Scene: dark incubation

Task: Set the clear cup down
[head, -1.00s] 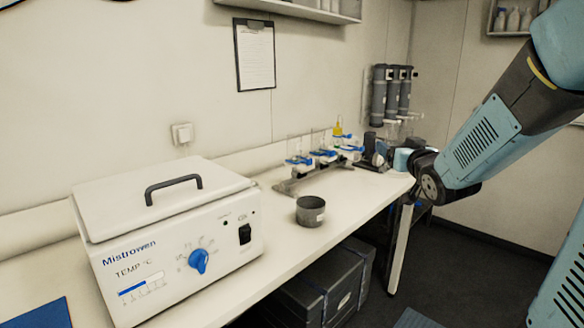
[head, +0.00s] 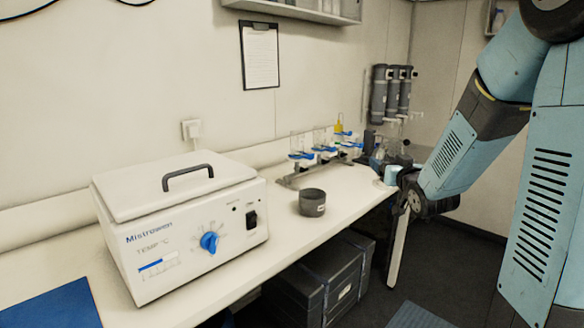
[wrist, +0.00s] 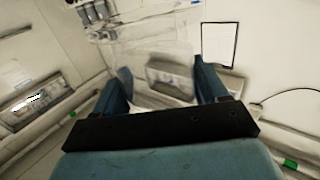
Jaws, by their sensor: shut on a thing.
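My gripper (wrist: 160,84) fills the lower part of the wrist view, with its two dark blue fingers apart and shut on the clear cup (wrist: 152,58). The cup is see-through and shows only as faint outlines between and beyond the fingers. In the head view my gripper (head: 380,156) is over the far right end of the white bench (head: 345,190). The cup is hard to make out there, and I cannot tell whether its base touches anything.
A filtration rack (head: 318,160) with blue-clamped clear funnels stands left of my gripper. A dark grey pot (head: 312,203) and a white heating box (head: 180,225) stand nearer on the bench. Grey wall tubes (head: 390,92) hang behind. Bare bench lies right of the pot.

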